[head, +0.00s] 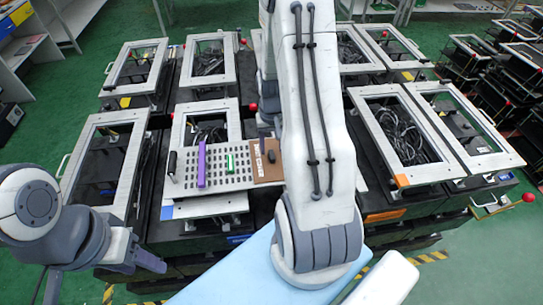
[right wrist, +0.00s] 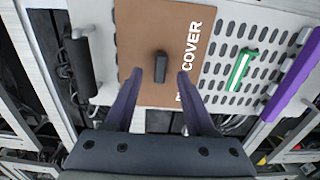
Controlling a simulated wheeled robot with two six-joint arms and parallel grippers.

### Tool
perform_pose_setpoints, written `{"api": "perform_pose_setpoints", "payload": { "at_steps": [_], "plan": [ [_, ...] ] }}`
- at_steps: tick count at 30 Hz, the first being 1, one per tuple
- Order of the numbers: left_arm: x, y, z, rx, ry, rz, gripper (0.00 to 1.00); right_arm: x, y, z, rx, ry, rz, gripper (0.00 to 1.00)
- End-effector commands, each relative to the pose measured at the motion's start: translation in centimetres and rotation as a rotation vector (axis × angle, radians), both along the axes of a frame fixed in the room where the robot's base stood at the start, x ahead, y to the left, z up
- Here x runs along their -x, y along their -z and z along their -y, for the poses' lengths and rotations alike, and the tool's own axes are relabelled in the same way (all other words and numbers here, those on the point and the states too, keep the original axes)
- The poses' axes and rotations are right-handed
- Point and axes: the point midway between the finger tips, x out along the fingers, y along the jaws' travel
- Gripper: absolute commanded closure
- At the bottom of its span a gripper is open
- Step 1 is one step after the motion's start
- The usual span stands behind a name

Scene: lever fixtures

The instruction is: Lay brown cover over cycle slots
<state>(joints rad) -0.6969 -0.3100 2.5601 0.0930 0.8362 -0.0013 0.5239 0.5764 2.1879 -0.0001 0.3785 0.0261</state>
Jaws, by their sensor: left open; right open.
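The brown cover (head: 266,170) is a flat plate lettered "COVER" with a black knob. It lies at the right end of a pale slotted panel (head: 222,180); my right arm partly hides that end. In the right wrist view the cover (right wrist: 150,25) shows its knob (right wrist: 161,66) close to my right gripper (right wrist: 171,78), which is open with one finger to each side near the knob. Rows of slots (right wrist: 232,68) show beside the cover, with a green-and-white piece (right wrist: 239,69). My left gripper (head: 108,281) is open and empty at the lower left, away from the panel.
A purple bar (head: 202,165) stands on the panel left of the green piece. A black handle (head: 172,162) is at its left end, and another (right wrist: 80,62) beside the cover. Framed boxes with cables (head: 392,130) surround the panel. Green floor (head: 40,145) is clear at left.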

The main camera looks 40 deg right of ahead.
Motion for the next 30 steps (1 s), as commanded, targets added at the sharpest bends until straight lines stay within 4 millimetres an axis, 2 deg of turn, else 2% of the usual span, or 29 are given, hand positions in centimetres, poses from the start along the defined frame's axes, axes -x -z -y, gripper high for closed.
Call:
{"api": "perform_pose_setpoints", "payload": {
  "at_steps": [2,7,15,16,20,30],
  "plan": [
    [0.0,-1.0,0.0,0.0,0.001,0.0,0.46,0.0,0.8,-0.1,-0.003,0.0,-0.004,0.45],
    [0.0,-1.2,0.0,0.0,0.002,0.0,0.46,-0.1,2.7,-0.1,-0.001,0.0,-0.001,0.45],
    [0.0,-1.2,0.0,0.0,0.002,0.0,0.46,-0.1,3.0,0.0,0.001,0.0,0.002,0.45],
    [0.0,-1.2,0.0,0.0,0.002,0.0,0.46,-0.1,3.0,0.0,0.001,0.0,0.002,0.49],
    [0.0,-1.2,0.0,0.0,0.002,0.0,0.46,-0.1,3.0,0.0,0.001,0.0,0.002,0.99],
    [0.0,-1.2,0.0,0.0,0.002,0.0,0.46,-0.1,3.0,0.0,0.001,0.0,0.002,1.0]
  ]
}}
